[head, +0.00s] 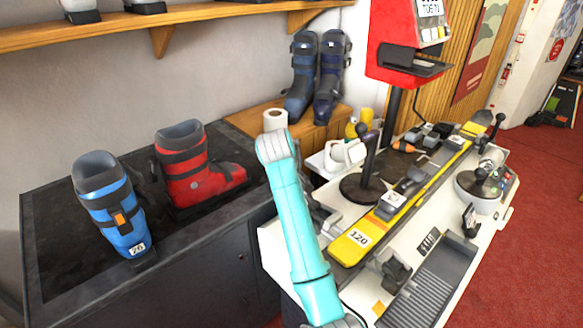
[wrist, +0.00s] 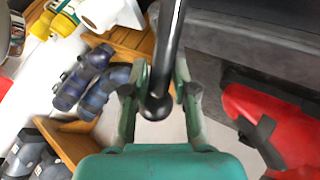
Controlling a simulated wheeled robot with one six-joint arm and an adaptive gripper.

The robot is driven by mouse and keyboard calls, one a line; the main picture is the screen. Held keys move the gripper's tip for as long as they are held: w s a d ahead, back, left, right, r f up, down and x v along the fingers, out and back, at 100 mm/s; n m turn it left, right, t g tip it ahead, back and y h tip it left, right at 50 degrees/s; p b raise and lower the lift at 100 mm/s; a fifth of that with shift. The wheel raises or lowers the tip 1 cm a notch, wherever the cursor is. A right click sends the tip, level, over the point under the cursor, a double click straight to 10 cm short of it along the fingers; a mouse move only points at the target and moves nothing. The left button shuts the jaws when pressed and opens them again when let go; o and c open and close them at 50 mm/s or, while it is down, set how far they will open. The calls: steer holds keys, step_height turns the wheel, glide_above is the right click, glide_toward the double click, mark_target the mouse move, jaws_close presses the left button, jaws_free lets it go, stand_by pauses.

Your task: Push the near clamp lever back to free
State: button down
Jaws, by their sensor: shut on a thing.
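The clamp lever (wrist: 170,45) shows in the wrist view as a dark rod ending in a round black knob (wrist: 155,107). My gripper (wrist: 157,100) is closed on it near the knob, one teal finger on each side. In the head view my teal arm blocks the sight of the gripper, and I cannot make out this lever's lower end in either view. A yellow ski (head: 354,240) labelled 120 lies along the white bench, with dark clamp parts (head: 395,268) beside it.
A red machine (head: 400,45) stands on a black post behind the ski. A blue boot (head: 108,205) and a red boot (head: 195,172) stand on the dark counter at left. Dark blue boots (head: 318,75) and a paper roll (head: 275,118) are behind. Red carpet lies clear at right.

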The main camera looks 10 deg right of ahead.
steer(key=shift+w+d+r, duration=0.2)
steer(key=shift+d+r, duration=0.2)
steer(key=shift+r, duration=0.15)
steer(key=c, duration=0.8)
jaws_free()
steer(key=shift+d, duration=0.1)
steer(key=shift+o, duration=0.6)
steer(key=shift+s+f, duration=0.1)
steer(key=shift+f, duration=0.15)
steer(key=shift+a, duration=0.2)
steer(key=v, duration=1.2)
